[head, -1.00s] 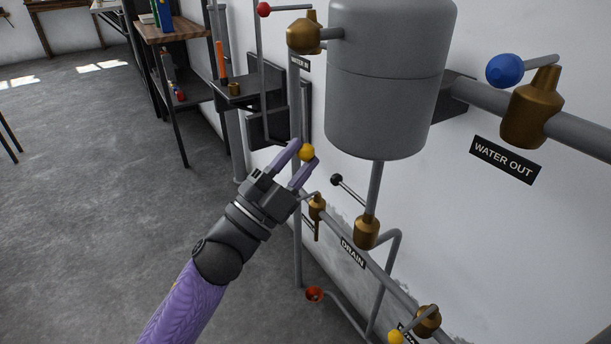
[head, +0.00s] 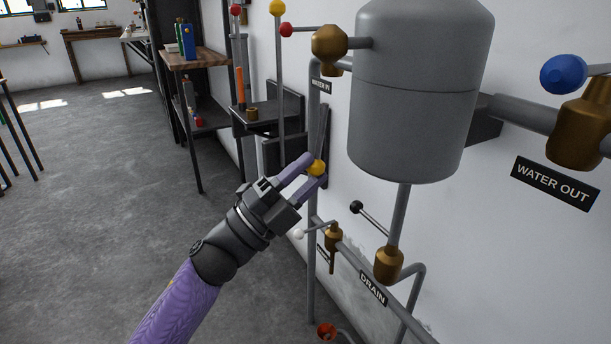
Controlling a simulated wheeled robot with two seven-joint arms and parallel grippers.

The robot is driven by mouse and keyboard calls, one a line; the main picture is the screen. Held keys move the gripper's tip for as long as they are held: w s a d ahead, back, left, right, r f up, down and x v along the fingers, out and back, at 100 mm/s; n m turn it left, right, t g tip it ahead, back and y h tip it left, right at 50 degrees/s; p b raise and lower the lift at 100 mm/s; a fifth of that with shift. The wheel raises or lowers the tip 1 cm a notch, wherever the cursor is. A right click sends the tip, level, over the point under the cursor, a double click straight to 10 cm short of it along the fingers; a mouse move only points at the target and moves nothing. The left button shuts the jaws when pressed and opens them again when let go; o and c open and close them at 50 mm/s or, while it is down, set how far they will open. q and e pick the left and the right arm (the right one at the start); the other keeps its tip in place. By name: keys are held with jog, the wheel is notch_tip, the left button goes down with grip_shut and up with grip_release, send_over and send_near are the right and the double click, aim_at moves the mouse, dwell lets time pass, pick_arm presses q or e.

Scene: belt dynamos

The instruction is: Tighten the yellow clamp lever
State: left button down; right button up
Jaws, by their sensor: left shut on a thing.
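A yellow ball knob (head: 316,168), seemingly the end of the clamp lever, sits between the fingertips of my left gripper (head: 309,172). The two purple fingers are shut on the knob, one on its upper left and one below it. The knob is in front of a thin vertical grey pipe beside the wall. The rest of its lever is hidden behind the fingers, so its angle cannot be told. My right gripper is not in view.
A grey tank (head: 410,100) hangs on the wall to the right. Below are a black-knobbed lever (head: 356,207), a white-knobbed lever (head: 299,234) and brass valves (head: 388,264). A blue-knobbed valve (head: 563,74) is at right. A shelf (head: 200,58) stands behind. Floor at left is open.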

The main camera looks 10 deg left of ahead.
pick_arm(q)
jog(key=shift+r, duration=0.2)
jog(key=shift+c, duration=1.8)
grip_release()
jog(key=shift+f, duration=0.1)
jog(key=p+v, duration=0.2)
jog(key=v, duration=0.7)
jog(key=shift+a+f, duration=0.3)
jog(key=shift+s, duration=0.15)
